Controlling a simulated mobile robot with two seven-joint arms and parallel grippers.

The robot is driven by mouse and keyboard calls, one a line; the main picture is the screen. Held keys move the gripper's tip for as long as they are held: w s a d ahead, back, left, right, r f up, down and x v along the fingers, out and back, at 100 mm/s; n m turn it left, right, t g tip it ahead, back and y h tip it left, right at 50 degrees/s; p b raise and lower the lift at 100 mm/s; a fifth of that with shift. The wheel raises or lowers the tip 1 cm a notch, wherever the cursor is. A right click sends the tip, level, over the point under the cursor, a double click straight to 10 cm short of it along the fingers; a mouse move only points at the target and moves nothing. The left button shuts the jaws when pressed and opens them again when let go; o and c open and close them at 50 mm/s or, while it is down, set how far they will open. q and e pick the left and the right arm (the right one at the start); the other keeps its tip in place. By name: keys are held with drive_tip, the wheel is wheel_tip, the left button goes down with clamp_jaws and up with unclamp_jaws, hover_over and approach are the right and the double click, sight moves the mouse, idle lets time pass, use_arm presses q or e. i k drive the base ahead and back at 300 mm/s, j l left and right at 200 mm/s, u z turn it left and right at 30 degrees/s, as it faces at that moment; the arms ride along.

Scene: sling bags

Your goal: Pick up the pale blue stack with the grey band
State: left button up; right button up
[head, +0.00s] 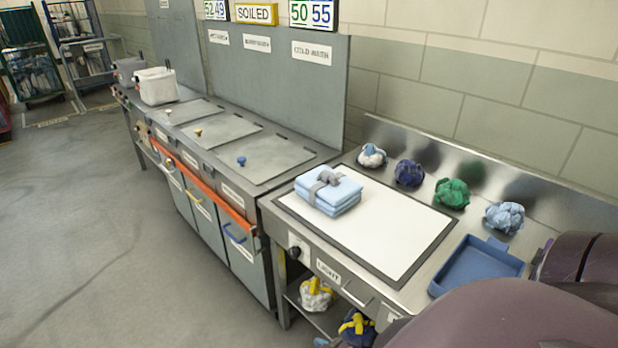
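The pale blue stack (341,196) lies flat on the white panel of the steel table, near its left end. It is folded cloth in layers, with a grey band (325,183) tied around it and knotted on top. Nothing touches it. Purple-brown links of my own arm fill the lower right corner. Neither gripper shows in the head view.
The white panel (390,240) is otherwise bare. Several cloth bundles, one of them green (452,194), line the table's back. A blue tray (476,268) sits at the right. A counter with lids (233,130) adjoins at left. Open floor (90,220) lies further left.

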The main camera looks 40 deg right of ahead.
sight(326, 188)
drive_tip(key=i+j+z, duration=0.1)
drive_tip(key=i+z, duration=0.25)
drive_tip(key=i, duration=0.15)
drive_tip(key=i+j+z, duration=0.35)
drive_tip(key=i, duration=0.15)
drive_tip(key=i+j+z, duration=0.25)
drive_tip(key=i+z, duration=0.25)
drive_tip(key=i+j+z, duration=0.2)
drive_tip(key=j+z, duration=0.25)
drive_tip(key=i+j+z, duration=0.25)
drive_tip(key=j+z, duration=0.25)
